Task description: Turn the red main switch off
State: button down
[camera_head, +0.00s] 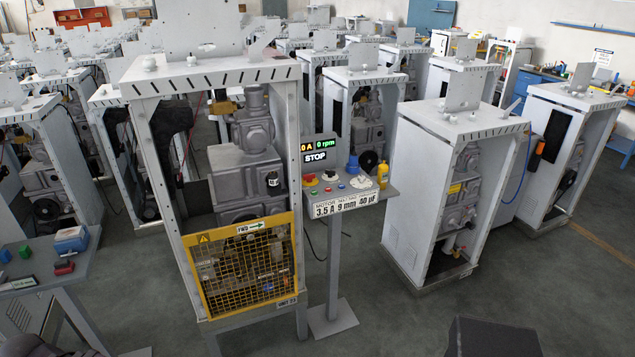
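A small pedestal panel (335,191) stands just right of the nearest dispenser frame. A red control (309,179) sits at the panel's left end, close to the frame's post. It looks like the red main switch, but its handle position is too small to read. Smaller buttons sit beside it, including a green one (313,191). My gripper is not seen in this view.
The nearest dispenser frame (222,75) has a yellow mesh guard (240,265) low at its front. A yellow bottle (382,175) and a white knob-like part (360,182) are on the panel's right. Another frame (400,235) stands further right. Floor in front of the pedestal is clear.

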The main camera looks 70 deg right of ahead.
aim_at(308, 177)
jog(key=u, duration=0.5)
jog(key=k, duration=0.35)
jog(key=z, duration=2.65)
jog(key=i, duration=1)
jog(key=z, duration=0.05)
